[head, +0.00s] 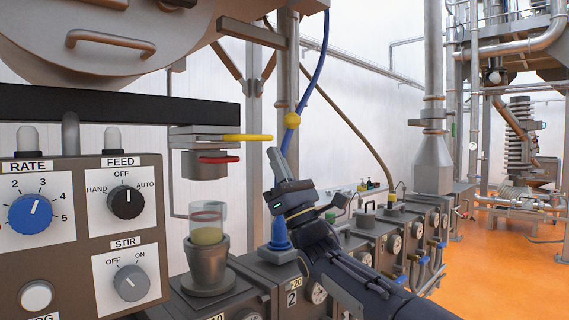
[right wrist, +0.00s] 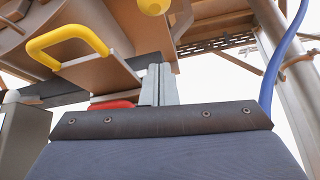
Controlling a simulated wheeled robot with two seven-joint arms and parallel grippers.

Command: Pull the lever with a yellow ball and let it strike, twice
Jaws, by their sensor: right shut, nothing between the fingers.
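The yellow ball (head: 291,120) is in the middle of the head view, in front of a steel post. It also shows at the top edge of the right wrist view (right wrist: 154,6), partly cut off. The lever's rod is hard to make out against the gripper and post. My right gripper (head: 278,158) is just below the ball. Its grey fingers (right wrist: 158,84) are shut together with nothing between them. The fingers look apart from the ball. My left gripper is not in view.
A yellow loop handle (head: 247,137) and a red one (head: 220,159) stick out left of my gripper, above a glass cup (head: 208,222). A control box (head: 80,215) with knobs stands at left. A blue hose (head: 318,70) hangs behind the ball. Orange floor (head: 510,265) lies open at right.

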